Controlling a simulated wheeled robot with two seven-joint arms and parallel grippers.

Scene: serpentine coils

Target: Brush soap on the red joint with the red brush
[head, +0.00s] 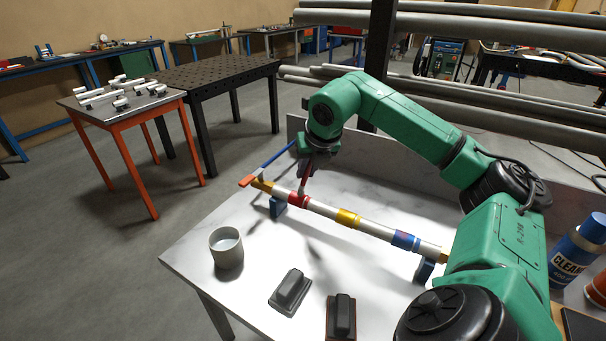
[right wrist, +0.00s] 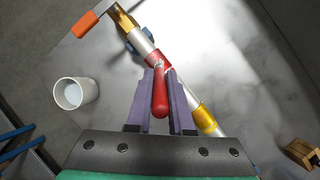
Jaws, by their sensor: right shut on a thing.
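The white pipe (head: 325,209) lies across the marble-topped table and has coloured joints. The red joint (head: 298,200) is near its left end and also shows in the right wrist view (right wrist: 157,60). My right gripper (head: 308,172) is above the red joint, shut on the red brush (right wrist: 160,97). The brush's handle sits between the fingers, and its tip (head: 303,187) points down at the red joint. The tip overlaps the joint in both views; I cannot tell whether they touch. My left gripper is not in view.
A cup of pale liquid (head: 226,248) stands at the table's left. Two dark blocks (head: 291,290) (head: 341,316) lie in front. The pipe also has yellow (head: 347,218) and blue (head: 405,241) joints. An orange valve handle (head: 246,181) juts out left. A cleaner bottle (head: 578,250) stands right.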

